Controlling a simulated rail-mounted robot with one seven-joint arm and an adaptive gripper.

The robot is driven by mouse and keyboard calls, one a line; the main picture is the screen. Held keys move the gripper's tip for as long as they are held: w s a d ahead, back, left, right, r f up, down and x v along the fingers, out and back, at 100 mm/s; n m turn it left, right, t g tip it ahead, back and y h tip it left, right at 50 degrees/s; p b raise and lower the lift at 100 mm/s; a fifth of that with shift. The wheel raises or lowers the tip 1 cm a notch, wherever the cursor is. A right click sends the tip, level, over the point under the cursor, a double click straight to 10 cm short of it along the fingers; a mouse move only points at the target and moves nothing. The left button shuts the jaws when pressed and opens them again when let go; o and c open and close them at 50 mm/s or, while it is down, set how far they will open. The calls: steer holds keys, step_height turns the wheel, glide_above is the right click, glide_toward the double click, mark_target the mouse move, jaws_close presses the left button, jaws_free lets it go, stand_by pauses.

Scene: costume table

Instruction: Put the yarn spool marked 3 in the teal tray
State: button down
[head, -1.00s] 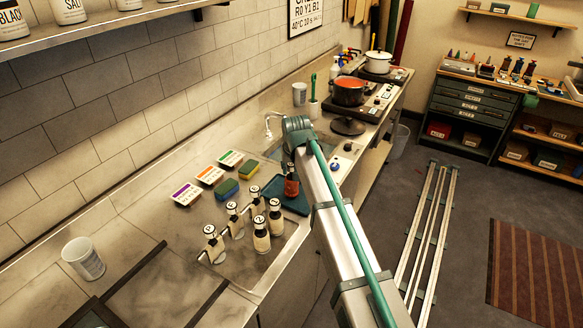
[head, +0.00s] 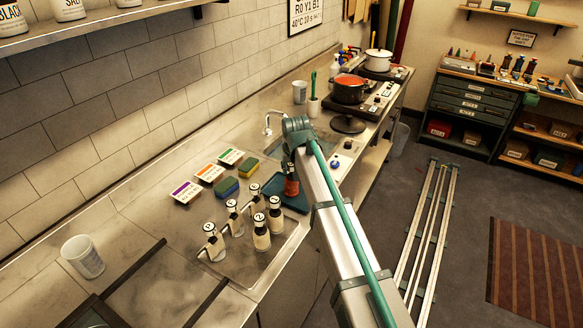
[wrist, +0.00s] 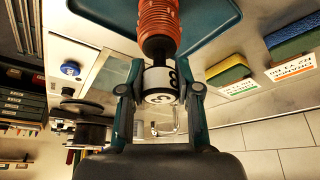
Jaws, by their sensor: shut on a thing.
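The yarn spool marked 3 (wrist: 159,30) has orange-red yarn, a dark neck and a white cap bearing a 3. My gripper (wrist: 160,92) is shut on its cap, one finger on each side. In the head view the spool (head: 291,187) hangs upright below my wrist, over the teal tray (head: 298,205). The tray (wrist: 225,14) also shows behind the spool in the wrist view. The spool's lower end is cut off there, so I cannot tell whether it touches the tray floor.
A sink with a tap (head: 268,122) and a stove (head: 350,112) are beyond. A white cup (head: 83,257) stands at the left.

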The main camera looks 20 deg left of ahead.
steer(key=shift+c, duration=1.6)
jaws_free()
steer(key=shift+r, duration=0.15)
steer(key=shift+r+p, duration=1.7)
steer(key=shift+r, duration=1.7)
